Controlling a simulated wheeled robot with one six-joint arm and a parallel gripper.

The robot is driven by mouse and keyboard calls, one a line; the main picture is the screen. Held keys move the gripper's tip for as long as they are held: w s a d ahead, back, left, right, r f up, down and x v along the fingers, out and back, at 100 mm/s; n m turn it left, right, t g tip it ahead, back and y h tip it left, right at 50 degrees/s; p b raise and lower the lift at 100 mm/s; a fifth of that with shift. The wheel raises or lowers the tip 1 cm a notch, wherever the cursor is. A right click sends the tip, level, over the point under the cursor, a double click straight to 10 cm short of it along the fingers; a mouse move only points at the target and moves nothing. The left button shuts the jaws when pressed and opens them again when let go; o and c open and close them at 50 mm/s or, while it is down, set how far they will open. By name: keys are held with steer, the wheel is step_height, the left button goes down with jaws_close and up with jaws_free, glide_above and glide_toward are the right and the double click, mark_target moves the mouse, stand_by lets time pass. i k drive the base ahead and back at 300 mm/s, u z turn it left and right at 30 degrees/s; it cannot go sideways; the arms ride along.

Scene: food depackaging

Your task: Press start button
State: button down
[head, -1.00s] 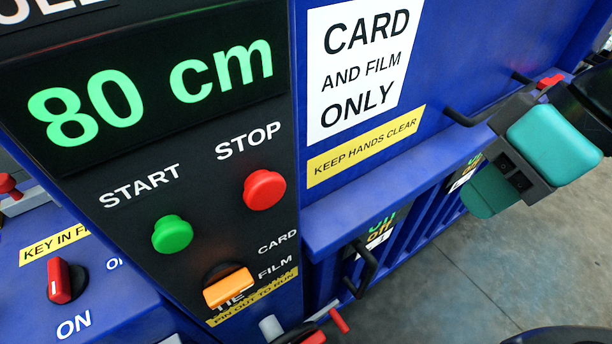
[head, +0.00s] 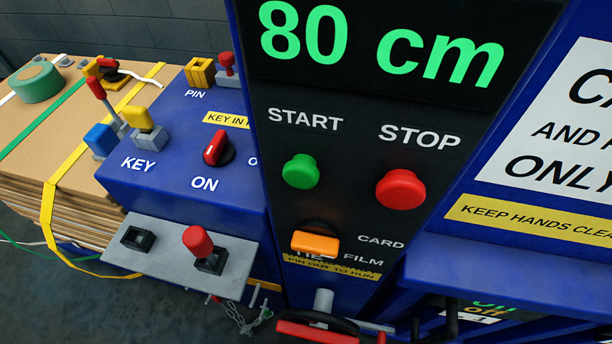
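The green START button (head: 301,171) sits on the black control panel (head: 345,215), below the white word START. The larger red STOP button (head: 400,189) is to its right. The display (head: 385,45) above them reads 80 cm in green. My gripper is not in the head view now, so its state and its distance from the button are hidden.
An orange CARD/FILM selector (head: 315,243) is below the buttons. Left are a red rotary switch (head: 215,148) near ON, a yellow-topped key (head: 146,127) and a red-knobbed lever (head: 198,243). Strapped cardboard (head: 60,120) is stacked at far left. A red handle (head: 315,332) is at the bottom.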

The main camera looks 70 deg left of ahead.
mark_target(301, 172)
steer(key=k, duration=0.9)
steer(key=u, duration=0.25)
